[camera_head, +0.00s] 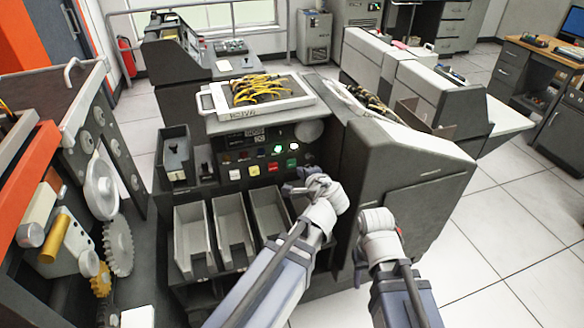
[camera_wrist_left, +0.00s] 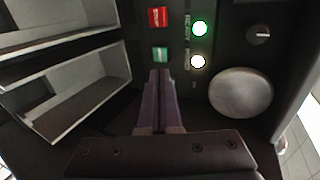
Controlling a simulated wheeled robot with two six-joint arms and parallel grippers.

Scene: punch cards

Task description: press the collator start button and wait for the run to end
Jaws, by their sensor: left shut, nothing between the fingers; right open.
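The collator (camera_head: 420,165) is a dark grey machine with a front control panel. On it are a red square button (camera_head: 273,167) and a green square button (camera_head: 291,162), below a glowing green lamp (camera_head: 277,150) and a pale lit lamp (camera_head: 293,146). In the left wrist view, the green button (camera_wrist_left: 160,53) sits beside the red button (camera_wrist_left: 157,17), and the lamps (camera_wrist_left: 198,28) glow. My left gripper (camera_head: 287,188) is shut and empty, its fingertips (camera_wrist_left: 160,72) close to the green button; contact cannot be told. My right gripper (camera_head: 376,250) is open, low by the collator's side, its fingers mostly hidden.
Several empty grey card trays (camera_head: 233,230) sit below the panel. A white board with yellow wires (camera_head: 263,92) lies on top. A silver dome (camera_wrist_left: 240,92) is on the panel's right. A geared machine (camera_head: 100,190) stands at left. The tiled floor (camera_head: 520,215) at right is clear.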

